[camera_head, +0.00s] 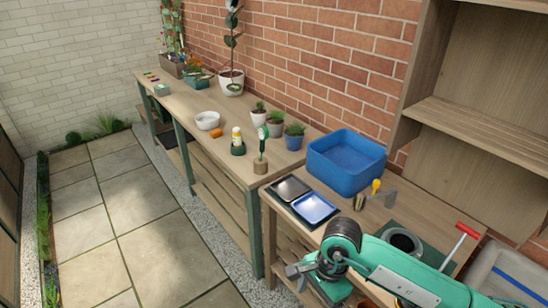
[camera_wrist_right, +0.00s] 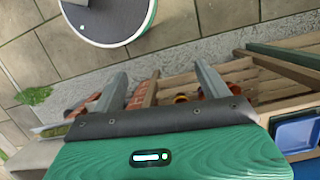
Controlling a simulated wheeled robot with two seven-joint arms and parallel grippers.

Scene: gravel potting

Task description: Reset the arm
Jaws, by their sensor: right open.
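My right arm enters the head view from the lower right, green with a black joint. My right gripper (camera_head: 297,272) is by the front edge of the near bench, beyond the black joint. In the right wrist view the gripper (camera_wrist_right: 160,88) has its two grey fingers wide apart, with nothing between them. My left arm and gripper are not in view.
The near bench holds a blue bin (camera_head: 345,165), a dark tray (camera_head: 290,188), a blue tray (camera_head: 314,207) and a dark round pot (camera_head: 402,242) partly behind my arm. A white bowl (camera_head: 207,120) and small potted plants stand on the far bench.

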